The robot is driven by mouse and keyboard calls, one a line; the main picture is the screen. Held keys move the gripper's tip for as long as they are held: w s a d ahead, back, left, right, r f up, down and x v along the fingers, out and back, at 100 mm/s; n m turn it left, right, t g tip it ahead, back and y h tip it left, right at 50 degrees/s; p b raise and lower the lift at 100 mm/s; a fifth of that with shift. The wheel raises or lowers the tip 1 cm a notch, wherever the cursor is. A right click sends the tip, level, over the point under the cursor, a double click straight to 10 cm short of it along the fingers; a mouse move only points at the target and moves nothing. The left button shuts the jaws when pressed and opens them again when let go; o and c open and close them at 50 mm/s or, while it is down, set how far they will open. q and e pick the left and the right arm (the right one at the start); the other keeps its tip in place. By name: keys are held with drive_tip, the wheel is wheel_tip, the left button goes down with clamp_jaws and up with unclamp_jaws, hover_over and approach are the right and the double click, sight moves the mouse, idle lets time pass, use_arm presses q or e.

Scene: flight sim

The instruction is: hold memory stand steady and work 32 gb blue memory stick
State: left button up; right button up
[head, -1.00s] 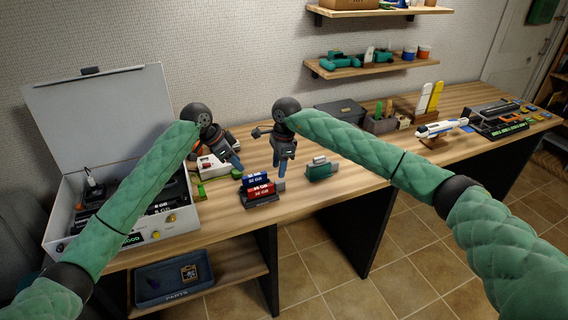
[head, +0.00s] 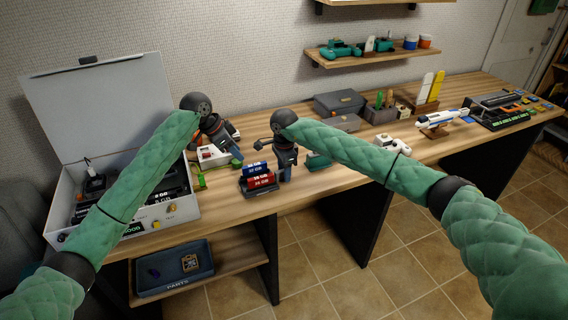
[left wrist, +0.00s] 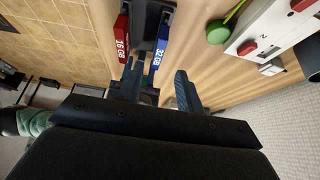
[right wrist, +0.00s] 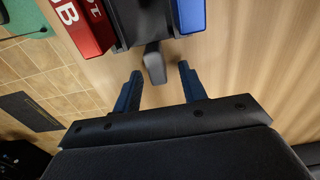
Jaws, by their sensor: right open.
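The memory stand (head: 262,191) is a dark holder on the wooden table, with red sticks (head: 260,179) in front and the blue 32 GB memory stick (head: 256,168) at the back. In the left wrist view, the blue stick (left wrist: 161,42) and a red 16 GB stick (left wrist: 122,38) sit on opposite sides of the dark stand. My left gripper (left wrist: 155,67) is open behind and left of the stand. My right gripper (right wrist: 160,68) is open at the stand's right end, with a grey tab (right wrist: 154,66) between its fingertips. Contact with the tab is unclear.
A white case with a raised lid (head: 100,110) stands at the left. A red-and-white device (head: 212,153) is behind my left gripper. A teal object (head: 318,160) lies just right of my right gripper. A parts tray (head: 175,285) is on the lower shelf.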

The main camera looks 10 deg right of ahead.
sight(245, 167)
drive_tip(key=shift+f, duration=0.1)
clamp_jaws()
use_arm(q)
drive_tip(key=shift+o, duration=0.4)
drive_tip(key=shift+y, duration=0.6)
drive_tip(key=shift+s+a+x, duration=0.15)
drive_tip(key=shift+x, duration=2.05)
drive_tip(key=shift+s+a+x, duration=0.1)
drive_tip(key=shift+x, duration=2.1)
